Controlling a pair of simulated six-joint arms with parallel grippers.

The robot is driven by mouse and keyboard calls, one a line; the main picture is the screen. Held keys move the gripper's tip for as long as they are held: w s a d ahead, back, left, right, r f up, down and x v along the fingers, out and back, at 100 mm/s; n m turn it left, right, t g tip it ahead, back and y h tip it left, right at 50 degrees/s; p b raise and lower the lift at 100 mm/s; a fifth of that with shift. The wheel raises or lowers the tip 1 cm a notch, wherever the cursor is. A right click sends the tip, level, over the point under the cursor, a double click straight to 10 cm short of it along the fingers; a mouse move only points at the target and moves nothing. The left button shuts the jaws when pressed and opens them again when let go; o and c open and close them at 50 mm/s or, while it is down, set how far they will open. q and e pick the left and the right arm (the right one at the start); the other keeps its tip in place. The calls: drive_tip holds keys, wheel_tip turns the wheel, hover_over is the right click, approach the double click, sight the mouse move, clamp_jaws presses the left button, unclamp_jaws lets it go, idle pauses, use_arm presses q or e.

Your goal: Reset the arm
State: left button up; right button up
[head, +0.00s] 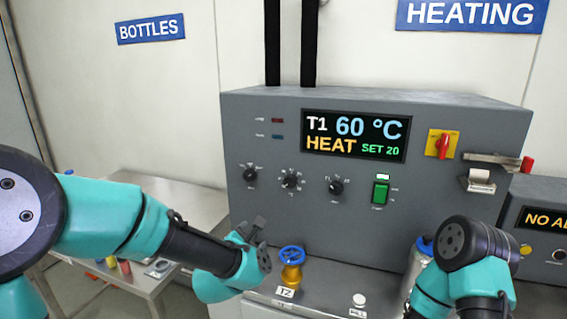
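My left arm reaches in from the left across the front of the grey heating cabinet (240,130). My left gripper (256,226) is at its end, just left of the blue-handled yellow valve (291,270) labelled T2 and apart from it in the picture. Its small grey fingers are partly hidden by the wrist, so I cannot tell whether they are open or shut. I see nothing held in it. My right arm shows at the lower right, bent, in front of the cabinet's right side. Its gripper is out of view.
The cabinet's display (355,136) reads T1 60 °C, HEAT, SET 20. Below it are three black knobs (291,180) and a green switch (380,193). A red switch (443,145) is on yellow. A blue-capped container (420,258) stands partly behind my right arm. A metal table (190,200) is at left.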

use_arm(q)
drive_tip(key=s+a+f+m+g, duration=0.25)
drive_tip(key=a+f+m, duration=0.25)
drive_tip(key=f, duration=0.4)
drive_tip(key=s+a+f+m+g+y, duration=0.1)
drive_tip(key=s+a+f+m+g, duration=0.25)
drive_tip(key=f, duration=0.55)
drive_tip(key=a+f+m+g, duration=0.2)
drive_tip(key=a+f+m, duration=0.45)
drive_tip(key=f, duration=0.35)
drive_tip(key=s+d+f+m+g, duration=0.1)
drive_tip(key=s+f+m+g, duration=0.2)
drive_tip(key=s+f, duration=0.4)
drive_tip(key=s+d+f+m+g+h, duration=0.1)
drive_tip(key=s+f+m+g, duration=0.2)
drive_tip(key=s, duration=0.8)
wheel_tip(320, 180, down, 4)
drive_tip(key=m, duration=0.2)
drive_tip(key=shift+m+g, duration=0.3)
